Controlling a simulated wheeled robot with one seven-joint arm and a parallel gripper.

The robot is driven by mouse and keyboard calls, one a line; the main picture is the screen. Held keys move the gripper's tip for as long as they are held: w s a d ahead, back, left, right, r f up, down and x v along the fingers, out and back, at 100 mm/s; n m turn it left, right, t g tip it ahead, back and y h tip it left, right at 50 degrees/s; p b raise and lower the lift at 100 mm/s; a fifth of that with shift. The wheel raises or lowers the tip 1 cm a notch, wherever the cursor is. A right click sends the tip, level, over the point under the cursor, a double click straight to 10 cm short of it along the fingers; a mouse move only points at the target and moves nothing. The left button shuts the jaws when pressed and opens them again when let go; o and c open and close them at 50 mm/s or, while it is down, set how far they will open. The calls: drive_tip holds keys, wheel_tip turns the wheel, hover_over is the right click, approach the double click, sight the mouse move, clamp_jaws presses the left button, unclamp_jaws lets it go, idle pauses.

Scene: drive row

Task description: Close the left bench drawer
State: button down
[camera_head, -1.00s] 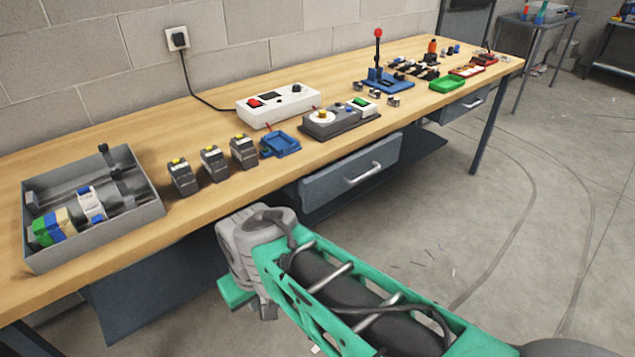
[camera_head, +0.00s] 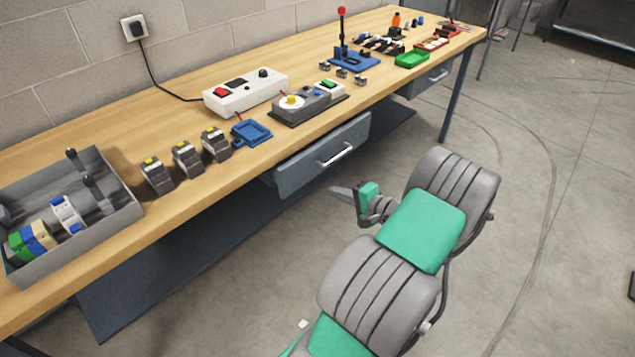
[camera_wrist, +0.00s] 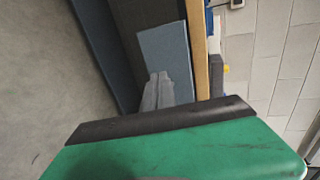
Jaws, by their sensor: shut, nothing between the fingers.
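The left bench drawer (camera_head: 310,165) is a blue-grey box under the bench's front edge, with a silver bar handle (camera_head: 337,153). Its front seems to stand a little out from the bench; how far I cannot tell. In the wrist view the flat drawer front (camera_wrist: 165,55) lies beside the wooden edge. My gripper (camera_head: 335,190) is shut and empty, in front of the drawer and below its handle in the head view. In the wrist view my gripper's fingertips (camera_wrist: 158,76) overlap the drawer front; whether they touch it I cannot tell.
The wooden bench (camera_head: 200,185) carries a grey tray (camera_head: 125,215), a white control box (camera_head: 245,92) and a blue stand (camera_head: 354,60). A second drawer (camera_head: 430,80) is farther right. A dark lower shelf (camera_head: 170,265) runs beneath. The floor in front is open.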

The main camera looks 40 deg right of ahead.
sight(298, 171)
drive_tip(key=x, duration=1.2)
drive_tip(key=shift+w+a+r, duration=0.2)
drive_tip(key=shift+w+r, duration=0.1)
drive_tip(key=shift+w, duration=0.45)
drive_tip(key=w+b, duration=0.1)
drive_tip(key=w, duration=0.3)
drive_tip(key=shift+w, duration=0.3)
drive_tip(key=shift+r, duration=0.2)
